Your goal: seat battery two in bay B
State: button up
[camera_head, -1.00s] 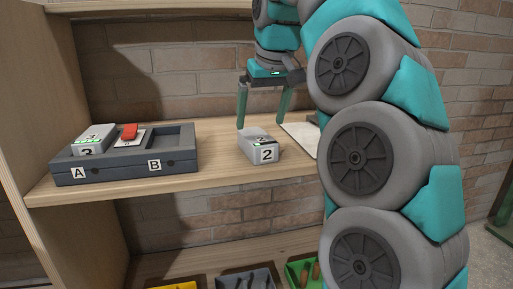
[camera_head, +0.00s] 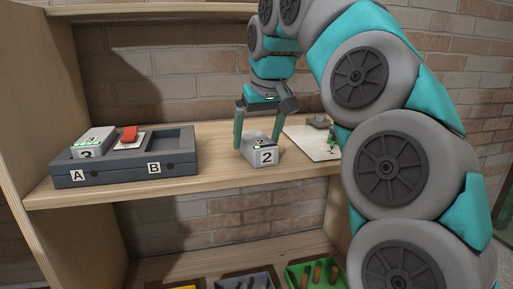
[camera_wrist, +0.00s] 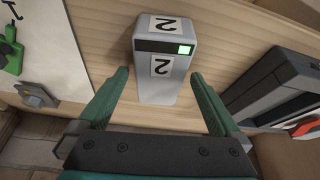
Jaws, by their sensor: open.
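Battery two (camera_head: 261,152) is a grey block marked 2. It lies on the wooden shelf to the right of the charger. It also shows in the wrist view (camera_wrist: 167,87), with a small green light on one end. My gripper (camera_head: 256,146) is open, its teal fingers on either side of the battery; the wrist view (camera_wrist: 160,84) shows gaps beside it. The dark grey charger (camera_head: 187,150) has bays labelled A and B. Another grey battery (camera_head: 93,141), apparently marked 3, sits in bay A.
A pale board (camera_head: 310,147) with small items lies right of the battery, behind my arm. The wooden side panel (camera_head: 50,90) stands left of the charger. Several bins, including a green one (camera_head: 312,274), sit on the lower shelf. Bare shelf separates charger and battery.

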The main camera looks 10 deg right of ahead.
jog(key=shift+f, duration=0.15)
jog(key=shift+c, duration=0.4)
jog(key=c, duration=1.5)
grip_shut()
